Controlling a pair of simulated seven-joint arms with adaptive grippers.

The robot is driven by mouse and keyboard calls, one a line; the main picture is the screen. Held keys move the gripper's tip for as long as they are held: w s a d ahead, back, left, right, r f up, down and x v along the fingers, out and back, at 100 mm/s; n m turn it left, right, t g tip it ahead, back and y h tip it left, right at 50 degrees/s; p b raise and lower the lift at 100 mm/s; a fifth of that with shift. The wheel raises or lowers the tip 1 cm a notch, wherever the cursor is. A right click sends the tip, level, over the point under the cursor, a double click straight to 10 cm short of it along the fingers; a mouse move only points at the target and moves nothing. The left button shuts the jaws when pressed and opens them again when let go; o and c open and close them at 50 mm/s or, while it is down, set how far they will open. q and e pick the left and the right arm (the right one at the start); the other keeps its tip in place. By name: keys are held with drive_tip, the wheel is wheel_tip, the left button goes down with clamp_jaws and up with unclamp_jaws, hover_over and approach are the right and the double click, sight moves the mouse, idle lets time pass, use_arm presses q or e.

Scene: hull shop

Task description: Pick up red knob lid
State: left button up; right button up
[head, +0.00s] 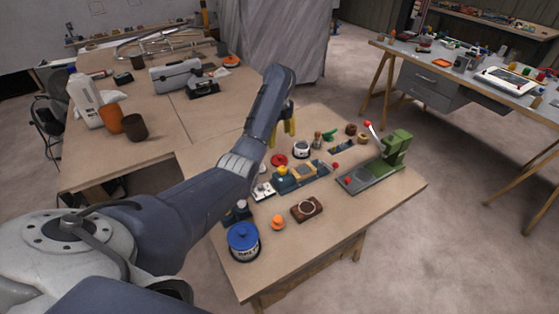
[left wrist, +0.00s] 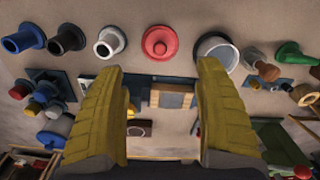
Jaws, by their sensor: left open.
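The red knob lid (head: 278,160) is a round disc with a small knob on top. It lies flat on the near wooden bench, and in the left wrist view the lid (left wrist: 159,42) shows beyond and between my fingertips. My left gripper (head: 284,126) is open and empty, with its yellow fingers above the bench, apart from the lid. The left wrist view shows the gripper (left wrist: 162,68) with its two fingers spread wide. A white open pot (left wrist: 215,52) stands beside the lid; the pot (head: 301,150) also shows in the head view. My right gripper is out of view.
A green lever press (head: 395,150) stands at the bench's right side. A blue-lidded pot (head: 243,241), an orange knob (head: 278,222) and a wooden block with a ring (head: 306,208) are nearer the front. Several flanged parts flank the lid, including a white one (left wrist: 110,42).

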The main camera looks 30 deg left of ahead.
sight(280, 156)
use_arm(q)
drive_tip(key=shift+f, duration=5.7)
drive_tip(key=c, duration=0.7)
